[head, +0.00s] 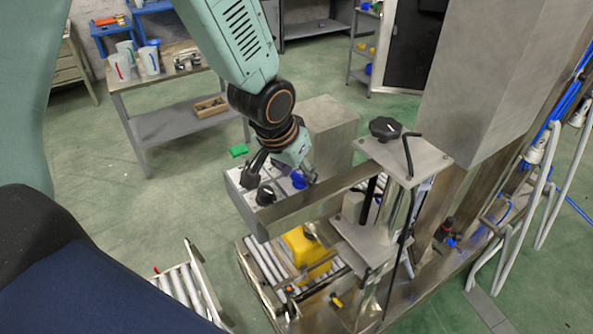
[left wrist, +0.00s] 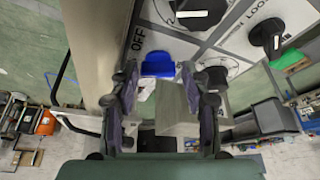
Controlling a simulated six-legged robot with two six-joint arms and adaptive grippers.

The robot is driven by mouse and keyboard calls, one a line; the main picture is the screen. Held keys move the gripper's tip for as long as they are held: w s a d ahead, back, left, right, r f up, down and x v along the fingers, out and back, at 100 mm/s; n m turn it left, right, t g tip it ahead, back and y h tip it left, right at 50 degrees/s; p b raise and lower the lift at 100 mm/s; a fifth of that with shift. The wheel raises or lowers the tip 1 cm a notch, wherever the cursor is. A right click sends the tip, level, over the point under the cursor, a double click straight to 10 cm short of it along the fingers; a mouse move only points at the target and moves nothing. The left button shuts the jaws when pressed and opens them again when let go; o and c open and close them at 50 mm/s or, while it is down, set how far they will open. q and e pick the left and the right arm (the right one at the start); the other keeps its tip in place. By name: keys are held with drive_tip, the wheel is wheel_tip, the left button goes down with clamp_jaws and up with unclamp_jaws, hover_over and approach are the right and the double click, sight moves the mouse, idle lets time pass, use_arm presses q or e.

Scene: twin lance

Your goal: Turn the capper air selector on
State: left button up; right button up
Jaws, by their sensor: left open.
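A grey control box with a light panel face (head: 240,190) stands over the conveyor. It carries several black knobs, one (head: 266,195) at its front, and a blue knob (head: 298,180). In the left wrist view the blue knob (left wrist: 157,64) sits near the word OFF, with black knobs (left wrist: 200,12) and (left wrist: 265,33) beyond. Which one is the capper air selector I cannot read. My left gripper (head: 280,175) is over the panel, fingers apart and empty. In the wrist view its fingers (left wrist: 158,80) are either side of the blue knob in the picture; contact cannot be told. My right gripper is not seen.
A metal beam (head: 310,205) runs along the box to a post with a black handwheel (head: 385,128). A yellow jug (head: 305,250) stands on the roller conveyor (head: 265,260) below. A workbench (head: 180,120) is behind on the left, with open green floor before it.

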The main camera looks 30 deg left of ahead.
use_arm(q)
drive_tip(key=shift+w+d, duration=0.15)
drive_tip(key=shift+w, duration=0.05)
drive_tip(key=c, duration=0.9)
drive_tip(key=shift+f+b, duration=0.2)
drive_tip(key=shift+b, duration=0.55)
drive_tip(key=shift+s+r+n+y+b, duration=0.1)
drive_tip(key=shift+n+y+b, duration=0.2)
drive_tip(key=shift+n+b, duration=0.45)
drive_tip(key=o, duration=0.9)
drive_tip(key=shift+r, duration=0.1)
